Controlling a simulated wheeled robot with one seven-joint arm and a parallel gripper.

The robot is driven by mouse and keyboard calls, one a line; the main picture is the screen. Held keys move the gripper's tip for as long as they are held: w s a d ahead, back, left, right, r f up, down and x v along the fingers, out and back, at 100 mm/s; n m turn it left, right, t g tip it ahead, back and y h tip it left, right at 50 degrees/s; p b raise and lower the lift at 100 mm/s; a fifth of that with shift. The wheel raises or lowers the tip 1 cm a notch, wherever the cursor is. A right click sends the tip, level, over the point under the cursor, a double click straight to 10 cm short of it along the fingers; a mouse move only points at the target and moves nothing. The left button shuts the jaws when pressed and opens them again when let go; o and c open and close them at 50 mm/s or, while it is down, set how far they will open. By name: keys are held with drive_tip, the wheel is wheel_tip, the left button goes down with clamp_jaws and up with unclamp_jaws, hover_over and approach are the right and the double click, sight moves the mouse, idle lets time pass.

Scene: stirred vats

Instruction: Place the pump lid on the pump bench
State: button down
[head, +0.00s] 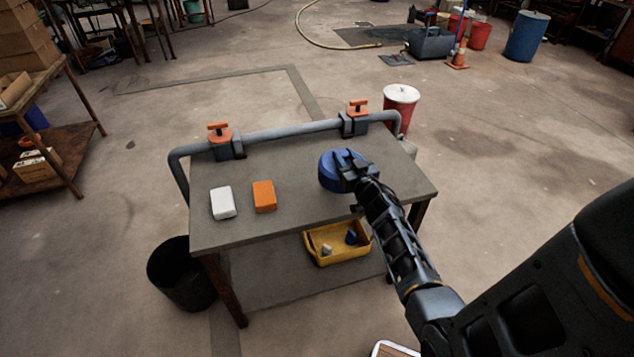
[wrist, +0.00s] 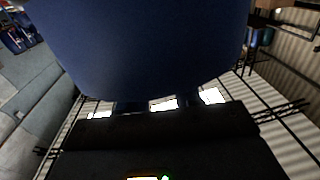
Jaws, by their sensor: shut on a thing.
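The pump lid is a round blue piece (head: 336,172) over the right part of the grey-topped pump bench (head: 300,208) in the head view. My gripper (head: 352,173) is shut on the lid at its near right side. In the wrist view the blue lid (wrist: 150,45) fills the upper middle, close to the camera. The dark gripper (wrist: 155,108) lies below it. I cannot tell whether the lid touches the bench top or hangs just above it.
A white block (head: 222,203) and an orange block (head: 264,196) lie on the bench's left. A grey pipe (head: 285,131) with two orange-handled valves runs along its back. A yellow tray (head: 338,257) sits on the lower shelf. A black bin (head: 181,277) stands left, a red bucket (head: 401,100) behind.

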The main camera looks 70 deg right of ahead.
drive_tip(key=shift+w+a+f+b, duration=0.6)
drive_tip(key=shift+w+f+b, duration=0.55)
drive_tip(key=shift+f+b, duration=0.25)
drive_tip(key=shift+w+a+f+b, duration=0.6)
drive_tip(key=shift+w+f+b, duration=0.55)
drive_tip(key=shift+f, duration=0.3)
drive_tip(key=shift+w+a+f+b, duration=0.6)
drive_tip(key=shift+w+f+b, duration=0.5)
drive_tip(key=shift+f+b, duration=0.3)
drive_tip(key=shift+f, duration=0.1)
drive_tip(key=shift+f, duration=0.15)
drive_tip(key=c, duration=0.8)
unclamp_jaws()
drive_tip(key=shift+r, duration=0.2)
